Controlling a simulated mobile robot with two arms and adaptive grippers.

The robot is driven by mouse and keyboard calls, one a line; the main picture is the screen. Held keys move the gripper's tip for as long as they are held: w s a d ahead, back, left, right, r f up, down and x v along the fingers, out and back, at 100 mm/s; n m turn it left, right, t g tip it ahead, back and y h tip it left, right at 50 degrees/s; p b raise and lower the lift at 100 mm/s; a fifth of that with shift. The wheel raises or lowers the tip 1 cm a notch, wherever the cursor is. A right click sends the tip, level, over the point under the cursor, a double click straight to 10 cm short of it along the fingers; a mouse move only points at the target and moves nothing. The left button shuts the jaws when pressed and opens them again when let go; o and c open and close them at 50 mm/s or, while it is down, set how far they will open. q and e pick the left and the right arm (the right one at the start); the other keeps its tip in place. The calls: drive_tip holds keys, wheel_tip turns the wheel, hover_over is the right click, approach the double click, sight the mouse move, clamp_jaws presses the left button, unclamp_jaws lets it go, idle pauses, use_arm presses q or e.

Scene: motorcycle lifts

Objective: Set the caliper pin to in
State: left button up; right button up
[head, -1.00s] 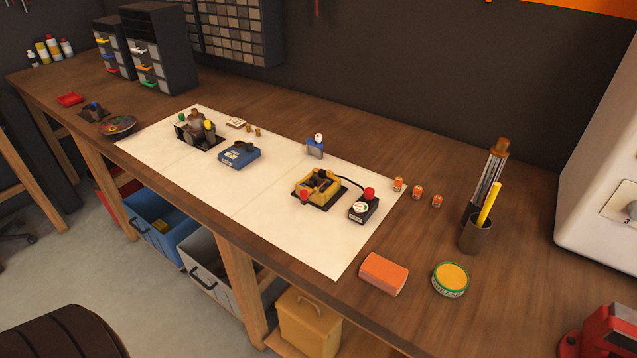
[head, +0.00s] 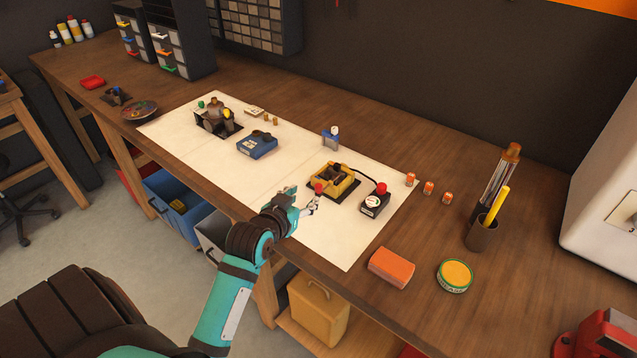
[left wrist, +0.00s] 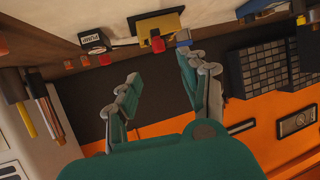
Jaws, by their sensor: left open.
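A yellow caliper (head: 341,176) sits on a dark base on the white mat (head: 290,205). A red-knobbed pin (head: 319,187) is at its near left side; how far in it sits is too small to tell. My left gripper (head: 311,205) is open and empty at the mat's near edge, just in front of the red knob. In the left wrist view the picture is upside down; the open fingers (left wrist: 159,67) frame the red knob (left wrist: 157,44), with the yellow caliper (left wrist: 160,25) beyond. My right gripper is not in view.
A blue box (head: 257,146) and a small blue stand (head: 331,138) are on the mat. An orange sponge (head: 391,267) and a grease tin (head: 454,275) lie nearer right.

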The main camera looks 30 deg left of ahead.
sight(318, 186)
use_arm(q)
drive_tip(key=p+x, duration=0.1)
drive_tip(key=x, duration=1)
drive_tip(key=shift+f+p, duration=0.1)
drive_tip(key=shift+p, duration=0.2)
clamp_jaws()
